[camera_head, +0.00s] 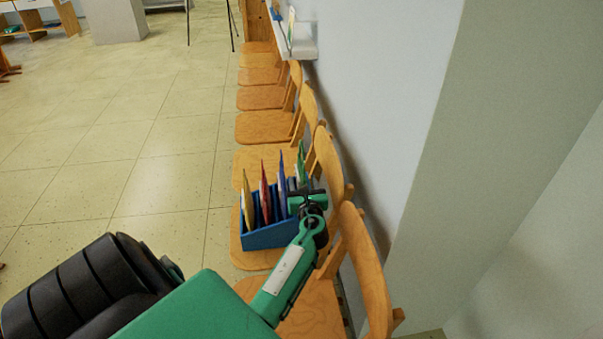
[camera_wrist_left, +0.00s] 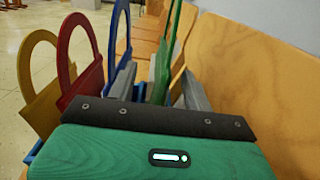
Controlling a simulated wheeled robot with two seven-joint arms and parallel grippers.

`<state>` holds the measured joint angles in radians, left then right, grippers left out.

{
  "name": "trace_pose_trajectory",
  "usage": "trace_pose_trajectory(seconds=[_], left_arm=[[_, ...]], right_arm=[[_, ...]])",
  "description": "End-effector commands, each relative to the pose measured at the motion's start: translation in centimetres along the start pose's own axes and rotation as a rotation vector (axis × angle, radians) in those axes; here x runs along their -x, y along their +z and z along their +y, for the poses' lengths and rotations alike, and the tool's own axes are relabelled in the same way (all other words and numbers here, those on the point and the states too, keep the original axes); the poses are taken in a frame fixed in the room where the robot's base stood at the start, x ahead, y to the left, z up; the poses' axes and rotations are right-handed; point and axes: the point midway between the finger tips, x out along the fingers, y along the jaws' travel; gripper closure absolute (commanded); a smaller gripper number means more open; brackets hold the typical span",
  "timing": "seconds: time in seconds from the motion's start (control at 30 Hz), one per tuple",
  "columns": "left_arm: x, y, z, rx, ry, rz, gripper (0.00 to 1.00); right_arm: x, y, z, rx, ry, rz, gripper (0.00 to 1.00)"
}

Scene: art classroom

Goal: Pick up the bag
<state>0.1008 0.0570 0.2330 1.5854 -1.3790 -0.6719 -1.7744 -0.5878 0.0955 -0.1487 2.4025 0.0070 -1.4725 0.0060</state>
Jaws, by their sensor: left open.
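Several flat bags with loop handles stand upright in a blue rack (camera_head: 262,239) on a wooden chair. The yellow bag (camera_head: 247,203), the red bag (camera_head: 265,194), the blue bag (camera_head: 282,184) and the green bag (camera_head: 301,165) stand in a row from left to right. My left gripper (camera_head: 303,188) is at the right end of the rack, by the green bag. In the left wrist view, its two grey fingers are apart, with the green bag (camera_wrist_left: 164,62) between them. I cannot tell whether either finger touches it. The lower part of that bag is hidden by the gripper body. My right gripper is not in view.
Wooden chairs (camera_head: 264,126) stand in a row along the pale wall (camera_head: 385,90), backs towards it. A chair back (camera_head: 363,265) rises close to my left arm. Open tiled floor (camera_head: 110,140) lies to the left.

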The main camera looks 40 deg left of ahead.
Motion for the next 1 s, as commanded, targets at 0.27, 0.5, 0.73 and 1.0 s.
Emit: trace_pose_trajectory(seconds=[0.27, 0.5, 0.73, 1.0], left_arm=[[-3.8, -0.3, -0.5, 0.000, 0.001, -0.001, 0.49], [-4.3, -0.2, -0.5, 0.001, 0.001, 0.000, 0.49], [-4.3, -0.2, -0.5, 0.001, 0.001, 0.000, 0.80], [-4.3, -0.2, -0.5, 0.001, 0.001, -0.001, 1.00]], right_arm=[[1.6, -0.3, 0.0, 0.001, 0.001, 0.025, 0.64], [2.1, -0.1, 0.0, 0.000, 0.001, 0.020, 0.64], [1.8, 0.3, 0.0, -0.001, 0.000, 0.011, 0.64], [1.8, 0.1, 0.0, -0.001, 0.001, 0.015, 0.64]])
